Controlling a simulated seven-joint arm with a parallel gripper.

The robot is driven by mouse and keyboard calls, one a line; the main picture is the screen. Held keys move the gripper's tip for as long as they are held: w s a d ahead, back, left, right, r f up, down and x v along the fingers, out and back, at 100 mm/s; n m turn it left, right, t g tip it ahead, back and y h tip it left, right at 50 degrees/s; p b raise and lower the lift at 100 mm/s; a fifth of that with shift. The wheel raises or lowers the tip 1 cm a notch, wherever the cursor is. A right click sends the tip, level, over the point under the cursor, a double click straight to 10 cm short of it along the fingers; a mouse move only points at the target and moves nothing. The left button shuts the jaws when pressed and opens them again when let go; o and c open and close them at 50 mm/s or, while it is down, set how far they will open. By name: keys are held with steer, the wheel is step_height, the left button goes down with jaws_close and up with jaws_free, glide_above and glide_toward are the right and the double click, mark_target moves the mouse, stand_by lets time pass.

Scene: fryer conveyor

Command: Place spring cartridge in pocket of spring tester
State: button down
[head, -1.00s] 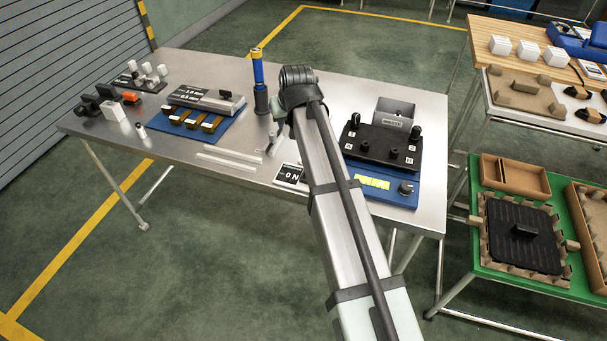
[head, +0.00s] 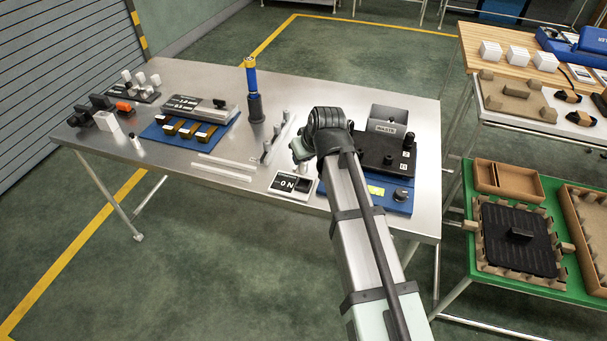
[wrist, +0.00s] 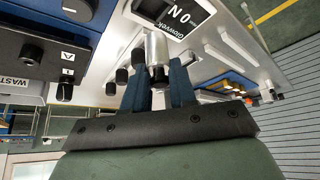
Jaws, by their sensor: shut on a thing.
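My gripper (wrist: 158,76), with dark blue fingers in the wrist view, is shut on a small silver cylinder with a dark lower part, the spring cartridge (wrist: 155,47). It is close to the ON plate in that picture. A black-topped device on a blue base, which looks like the spring tester (head: 393,192), stands on the right of the steel table, partly behind my arm. It has dark posts, a yellow display and a knob. I cannot make out its pocket.
A strip with several small cylinders (head: 276,142) lies left of my arm, beside the ON plate (head: 291,185). A grey WASTE bin (head: 391,122) stands behind the device. A blue column with a yellow top (head: 252,90) stands farther left.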

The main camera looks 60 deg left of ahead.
mark_target(306, 170)
steer(key=shift+f, duration=3.2)
steer(key=shift+f, duration=0.1)
steer(key=c, duration=0.9)
jaws_free()
steer(key=v, duration=1.2)
